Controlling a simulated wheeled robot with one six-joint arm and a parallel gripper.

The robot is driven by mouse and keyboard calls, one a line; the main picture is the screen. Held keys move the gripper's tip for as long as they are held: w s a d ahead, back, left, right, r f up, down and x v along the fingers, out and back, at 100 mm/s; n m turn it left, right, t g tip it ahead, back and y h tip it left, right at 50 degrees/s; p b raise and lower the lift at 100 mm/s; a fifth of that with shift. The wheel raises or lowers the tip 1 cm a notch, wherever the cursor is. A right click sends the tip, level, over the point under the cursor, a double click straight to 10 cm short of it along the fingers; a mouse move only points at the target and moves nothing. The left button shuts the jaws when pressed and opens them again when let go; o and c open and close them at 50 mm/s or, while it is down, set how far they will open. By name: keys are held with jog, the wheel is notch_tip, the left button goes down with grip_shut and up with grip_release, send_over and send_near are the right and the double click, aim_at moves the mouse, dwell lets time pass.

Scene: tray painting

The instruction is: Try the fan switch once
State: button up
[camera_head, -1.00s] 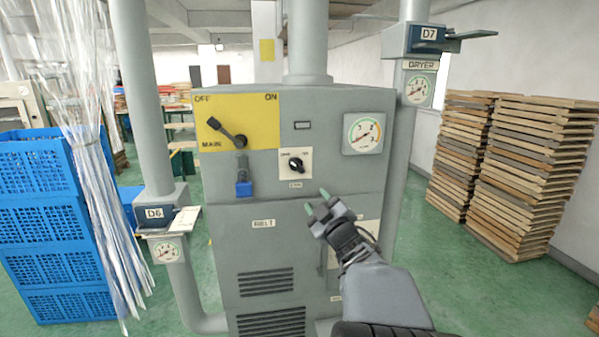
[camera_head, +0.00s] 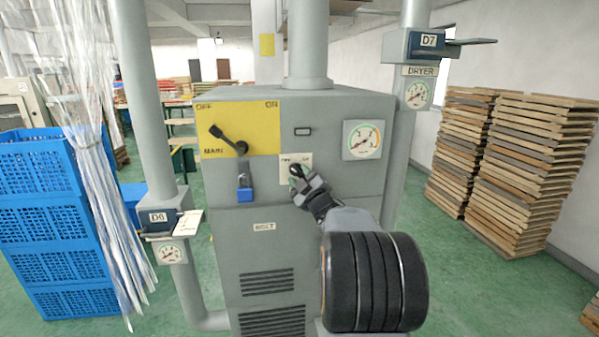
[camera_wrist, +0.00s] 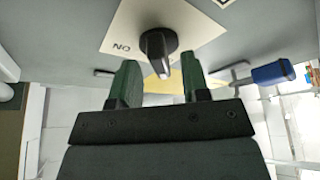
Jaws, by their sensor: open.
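The fan switch is a black rotary knob on a white plate (camera_head: 285,160) on the front of the grey cabinet. My gripper covers much of it in the head view. In the wrist view the black knob (camera_wrist: 158,45) shows whole, with a white mark at its lower end. An upside-down ON is printed to its left. In the head view my gripper (camera_head: 297,182) is right at the plate. Whether it touches the knob I cannot tell.
A round gauge (camera_head: 363,140) is to the right. Ducts flank the cabinet. Blue crates (camera_head: 60,255) stand left, stacked wooden trays (camera_head: 520,165) right.

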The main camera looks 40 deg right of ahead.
jog(key=shift+w+r, duration=0.15)
jog(key=shift+w, duration=0.35)
jog(key=shift+c, duration=0.2)
grip_shut()
